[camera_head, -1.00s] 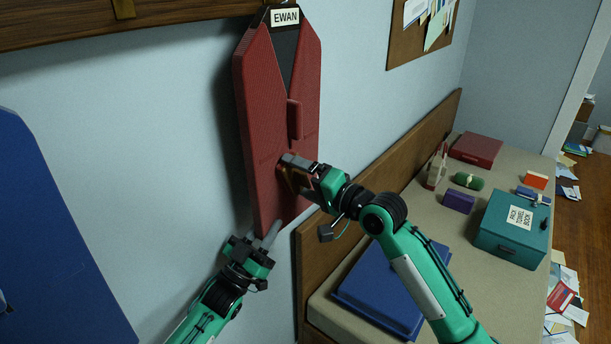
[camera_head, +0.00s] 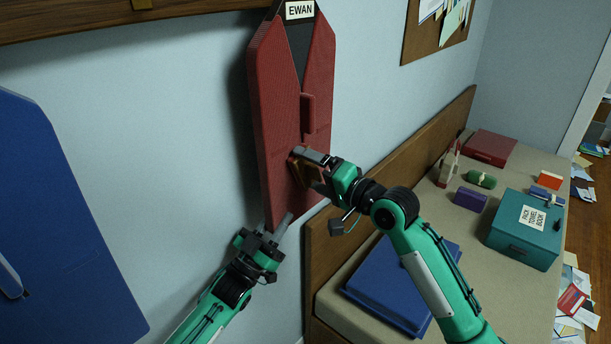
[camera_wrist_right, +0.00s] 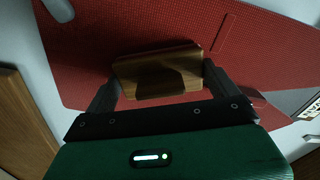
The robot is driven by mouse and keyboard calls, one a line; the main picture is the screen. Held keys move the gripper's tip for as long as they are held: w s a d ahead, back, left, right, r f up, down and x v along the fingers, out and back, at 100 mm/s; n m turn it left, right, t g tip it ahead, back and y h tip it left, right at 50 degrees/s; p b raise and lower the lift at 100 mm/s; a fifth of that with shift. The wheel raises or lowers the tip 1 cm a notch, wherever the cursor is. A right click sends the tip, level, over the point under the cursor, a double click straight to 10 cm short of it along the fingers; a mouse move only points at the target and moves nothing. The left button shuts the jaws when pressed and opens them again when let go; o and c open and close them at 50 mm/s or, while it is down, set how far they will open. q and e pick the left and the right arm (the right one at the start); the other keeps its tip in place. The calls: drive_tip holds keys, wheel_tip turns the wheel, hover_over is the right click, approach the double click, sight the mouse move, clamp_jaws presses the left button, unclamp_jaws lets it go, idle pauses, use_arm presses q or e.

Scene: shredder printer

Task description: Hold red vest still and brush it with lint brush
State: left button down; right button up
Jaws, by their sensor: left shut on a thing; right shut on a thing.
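The red vest (camera_head: 283,110) hangs on the wall below a rail, under a label reading EWAN; it fills much of the right wrist view (camera_wrist_right: 160,35). My left gripper (camera_head: 279,228) is at the vest's bottom edge and shut on it. My right gripper (camera_head: 312,170) is at the lower front of the vest. It is shut on the lint brush, whose wooden body (camera_wrist_right: 158,75) shows between the fingers in the right wrist view. The brush is against or very close to the vest's front; exact contact is hidden.
A blue garment (camera_head: 60,220) hangs at the left. A bench (camera_head: 435,215) at the right holds a blue case (camera_head: 395,285), a teal box (camera_head: 525,228), a red box (camera_head: 491,146) and several small items. Its wooden back (camera_head: 395,170) runs along the wall.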

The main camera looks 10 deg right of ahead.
drive_tip(key=shift+w+d, duration=1.65)
drive_tip(key=shift+d, duration=0.35)
drive_tip(key=shift+s+a, duration=1.3)
drive_tip(key=shift+a, duration=0.3)
drive_tip(key=shift+s+a, duration=1.25)
drive_tip(key=shift+a, duration=0.3)
drive_tip(key=v, duration=0.7)
use_arm(q)
drive_tip(key=c, duration=1)
unclamp_jaws()
drive_tip(key=shift+c, duration=0.2)
drive_tip(key=shift+f, duration=0.1)
